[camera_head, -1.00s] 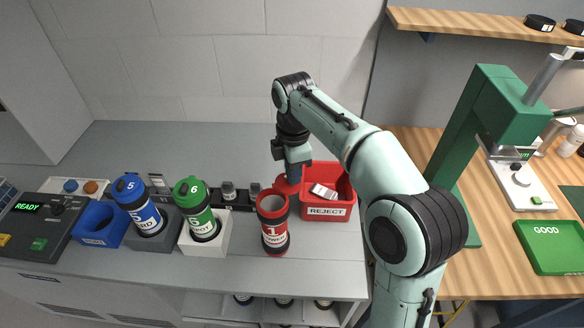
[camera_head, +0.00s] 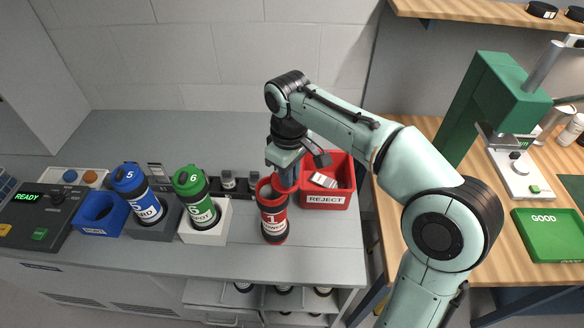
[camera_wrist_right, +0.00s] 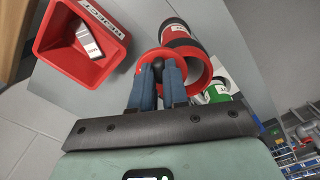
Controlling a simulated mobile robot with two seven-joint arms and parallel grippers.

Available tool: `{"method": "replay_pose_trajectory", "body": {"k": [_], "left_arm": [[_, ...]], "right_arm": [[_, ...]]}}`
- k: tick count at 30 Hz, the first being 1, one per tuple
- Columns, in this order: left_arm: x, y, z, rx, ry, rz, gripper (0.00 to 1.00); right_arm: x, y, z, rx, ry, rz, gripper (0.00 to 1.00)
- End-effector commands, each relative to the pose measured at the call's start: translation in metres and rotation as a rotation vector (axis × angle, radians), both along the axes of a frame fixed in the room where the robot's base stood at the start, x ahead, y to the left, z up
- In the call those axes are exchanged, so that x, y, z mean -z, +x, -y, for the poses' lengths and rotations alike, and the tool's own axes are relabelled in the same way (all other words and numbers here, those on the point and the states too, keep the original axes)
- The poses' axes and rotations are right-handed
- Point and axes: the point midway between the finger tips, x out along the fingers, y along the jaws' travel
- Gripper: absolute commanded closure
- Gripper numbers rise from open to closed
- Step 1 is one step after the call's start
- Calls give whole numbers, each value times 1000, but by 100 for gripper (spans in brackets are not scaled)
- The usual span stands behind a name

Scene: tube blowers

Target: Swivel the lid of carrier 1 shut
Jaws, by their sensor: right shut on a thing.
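Carrier 1 (camera_head: 272,222) is a red upright cylinder with a white label and dark bands, standing on the grey bench. In the right wrist view its open red rim (camera_wrist_right: 206,72) shows, with the label and black base band beyond. Its red lid (camera_wrist_right: 144,62) is swung out to the side of the mouth and only partly visible. My right gripper (camera_head: 288,183) is at the top of the carrier. In the right wrist view its blue fingers (camera_wrist_right: 163,72) are closed on a dark knob at the lid, partly hidden between them. My left gripper is in no view.
The red REJECT bin (camera_head: 325,199) with a pale item inside stands close right of the carrier. Green carrier 6 (camera_head: 199,212) and blue carrier 5 (camera_head: 146,207) stand in holders to the left. Free bench lies in front. The green press (camera_head: 485,110) is farther right.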

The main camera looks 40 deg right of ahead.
Motion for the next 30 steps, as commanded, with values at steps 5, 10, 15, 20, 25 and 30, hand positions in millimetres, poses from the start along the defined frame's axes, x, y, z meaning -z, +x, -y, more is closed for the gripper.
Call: {"method": "replay_pose_trajectory", "body": {"k": [5, 10, 15, 20, 25, 30], "left_arm": [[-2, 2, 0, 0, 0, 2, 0], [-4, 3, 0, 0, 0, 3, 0], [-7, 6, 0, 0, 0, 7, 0], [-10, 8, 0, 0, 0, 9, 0], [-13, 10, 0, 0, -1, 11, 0], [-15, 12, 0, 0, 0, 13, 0]], "right_arm": [[0, -2, -8, 167, 0, -3, 100], [1, -2, -16, 328, 0, -4, 100], [0, -1, -23, 489, 0, -3, 100], [1, 1, -30, 637, -1, -4, 100], [1, 3, -36, 774, -2, -4, 100], [1, 6, -41, 882, -1, -3, 100]]}}
